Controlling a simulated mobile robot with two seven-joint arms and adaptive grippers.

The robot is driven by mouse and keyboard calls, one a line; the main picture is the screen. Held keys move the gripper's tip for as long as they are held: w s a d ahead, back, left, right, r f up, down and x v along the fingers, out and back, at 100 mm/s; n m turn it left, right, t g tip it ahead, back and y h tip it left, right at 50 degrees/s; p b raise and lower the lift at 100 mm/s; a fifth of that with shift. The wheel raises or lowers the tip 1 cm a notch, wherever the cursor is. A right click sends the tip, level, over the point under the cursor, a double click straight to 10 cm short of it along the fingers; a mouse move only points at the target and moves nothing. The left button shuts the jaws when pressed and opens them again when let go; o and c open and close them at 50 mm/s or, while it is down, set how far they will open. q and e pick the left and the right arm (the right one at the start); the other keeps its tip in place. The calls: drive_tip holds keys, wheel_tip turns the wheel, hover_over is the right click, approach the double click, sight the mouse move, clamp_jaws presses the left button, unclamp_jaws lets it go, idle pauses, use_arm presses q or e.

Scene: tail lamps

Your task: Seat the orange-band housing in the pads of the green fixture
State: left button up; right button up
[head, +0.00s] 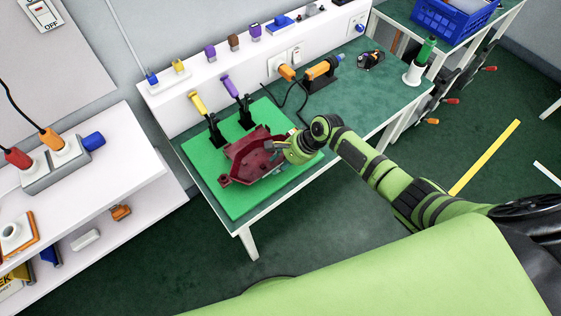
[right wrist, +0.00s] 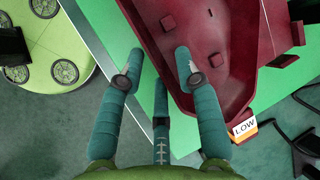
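A dark red housing (head: 252,158) lies tilted on the green fixture board (head: 217,196) on the bench. My right gripper (head: 289,150) is at the housing's right side. In the wrist view its fingers (right wrist: 161,62) are spread, one over the housing's edge and one outside it; I cannot tell whether they touch. The pads are not distinguishable, and the housing covers part of the board. My left gripper is not in view.
Black clamps with a yellow handle (head: 198,103) and a purple handle (head: 230,87) stand at the board's back. An orange-and-black tool (head: 321,69) and a green-topped white bottle (head: 421,60) stand on the bench. The bench right of the board is mostly clear.

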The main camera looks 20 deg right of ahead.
drive_tip(key=v, duration=1.2)
idle(1.3)
